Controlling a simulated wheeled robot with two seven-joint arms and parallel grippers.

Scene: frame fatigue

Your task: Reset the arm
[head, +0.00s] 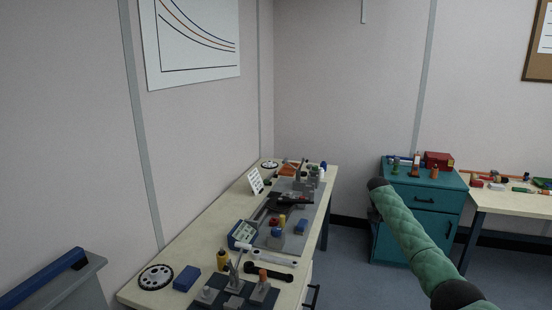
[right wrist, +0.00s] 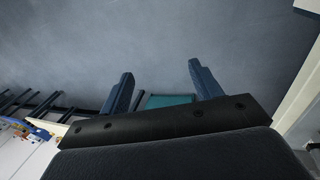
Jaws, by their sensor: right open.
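My right arm (head: 412,232), in a green quilted sleeve, comes in from the lower right of the head view and rises toward the middle. Its gripper cannot be made out there. In the right wrist view my right gripper (right wrist: 160,70) is open, with two blue fingers apart and nothing between their tips. Grey floor lies beyond them. A workbench (head: 206,219) along the left wall carries a grey plate with a dark, red-marked device (head: 290,198). Whether that device has an arm is too small to tell. My left gripper is not in view.
The bench also holds a black wrench (head: 269,270), a blue block (head: 186,279) and a perforated disc (head: 156,277). A teal cabinet (head: 418,222) and a second table (head: 507,199) stand at the right. Floor between bench and cabinet is clear.

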